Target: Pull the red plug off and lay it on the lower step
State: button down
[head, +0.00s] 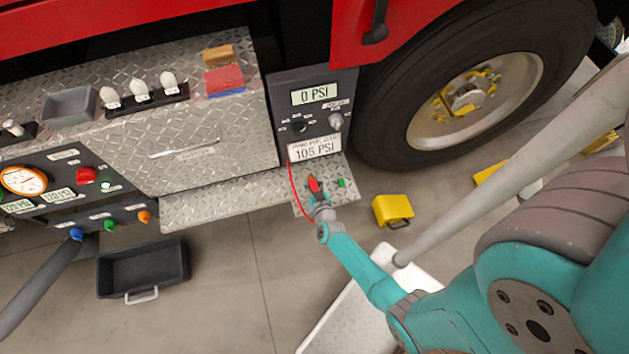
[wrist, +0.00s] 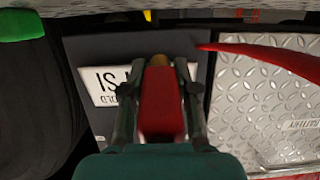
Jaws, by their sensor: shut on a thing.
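The red plug (head: 313,184) is between the fingers of my gripper (head: 316,195), above the right end of the lower step (head: 215,203). In the wrist view my gripper (wrist: 159,95) is shut on the red plug (wrist: 160,105), with one finger on each side. The plug's brass-coloured tip shows beyond the fingers, pointing toward the gauge panel. No socket around the tip can be made out. A thin red cable (head: 294,190) hangs in a loop from the panel's lower left; a red strand (wrist: 265,56) shows large in the wrist view.
The grey gauge panel (head: 313,112) stands behind the plug. A small green piece (head: 341,183) is right of the plug. The step's left stretch is bare. A yellow block (head: 393,210), a black tray (head: 143,269) and the wheel (head: 463,95) are nearby.

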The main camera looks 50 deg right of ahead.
jog(key=x, duration=0.3)
jog(key=shift+r, duration=0.1)
jog(key=shift+f, duration=1.8)
jog(key=c, duration=0.8)
grip_release()
jog(key=shift+s, duration=0.15)
jog(key=v, duration=1.1)
jog(key=shift+s+a, duration=0.25)
jog(key=shift+s, duration=0.05)
